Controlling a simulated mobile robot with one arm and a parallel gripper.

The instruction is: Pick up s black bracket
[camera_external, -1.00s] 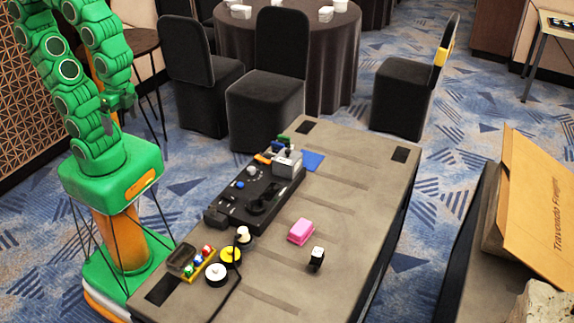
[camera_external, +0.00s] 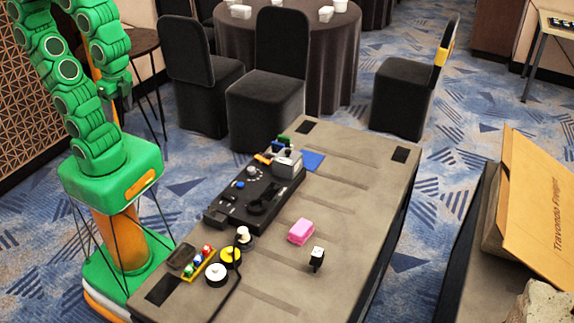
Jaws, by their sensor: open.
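A small black piece with a white top (camera_external: 317,260) stands on the grey table (camera_external: 350,190), near its right front edge. It may be the black bracket, but it is too small to be sure. Other small black parts lie on the black panel (camera_external: 258,196), and I cannot tell whether one of them is a bracket. My gripper (camera_external: 120,92) is at the end of my green arm, at the upper left. It is open, raised and well apart from the table and everything on it. Its fingers are small and hard to make out.
A pink block (camera_external: 301,232), a grey box (camera_external: 288,163), a blue square (camera_external: 313,160), a yellow tray of small coloured pieces (camera_external: 198,264) and yellow and white discs (camera_external: 217,273) are on the table. A dark cable crosses its front. The table's right side is mostly clear.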

